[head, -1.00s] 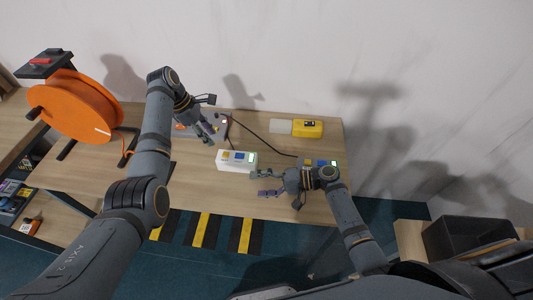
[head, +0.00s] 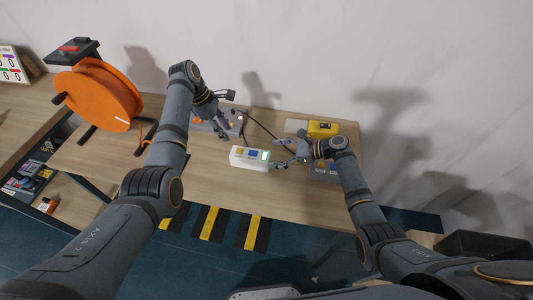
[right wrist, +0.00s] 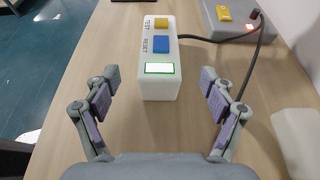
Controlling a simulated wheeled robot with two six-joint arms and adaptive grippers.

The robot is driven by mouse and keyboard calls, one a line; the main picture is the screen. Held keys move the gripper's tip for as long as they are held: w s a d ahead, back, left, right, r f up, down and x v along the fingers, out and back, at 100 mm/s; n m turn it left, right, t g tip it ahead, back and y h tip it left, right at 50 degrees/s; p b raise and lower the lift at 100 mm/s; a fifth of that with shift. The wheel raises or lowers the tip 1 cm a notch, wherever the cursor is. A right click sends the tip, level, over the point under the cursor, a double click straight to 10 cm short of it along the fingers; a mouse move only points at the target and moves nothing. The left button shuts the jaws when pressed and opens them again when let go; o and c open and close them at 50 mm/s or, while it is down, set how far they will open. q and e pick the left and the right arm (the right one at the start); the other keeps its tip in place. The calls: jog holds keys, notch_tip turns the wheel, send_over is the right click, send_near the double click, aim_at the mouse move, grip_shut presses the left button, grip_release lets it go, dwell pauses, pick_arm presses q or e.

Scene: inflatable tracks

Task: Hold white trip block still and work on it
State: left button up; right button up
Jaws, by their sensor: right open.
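The white trip block (head: 238,159) lies on the wooden bench in the head view. In the right wrist view, the block (right wrist: 160,85) has a yellow TEST button, a blue RESET button and a lit green-edged screen at its near end. My right gripper (head: 279,154) is open at the block's right end. In the right wrist view, its fingers (right wrist: 158,80) flank the screen end with gaps on both sides. My left gripper (head: 226,122) is behind the block, by a grey box (head: 238,119); its finger gap is unclear.
A dark cable runs from the block toward the grey box, which also shows in the right wrist view (right wrist: 212,25). A yellow device (head: 323,129) is at the back right. Another buttoned box (head: 325,171) sits partly hidden under my right arm. An orange reel (head: 97,95) stands left.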

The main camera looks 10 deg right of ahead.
aim_at(258, 155)
jog(key=x, duration=0.9)
jog(key=shift+f, duration=0.1)
jog(key=shift+c, duration=0.3)
jog(key=c, duration=1.4)
pick_arm(q)
jog(key=shift+c, duration=0.2)
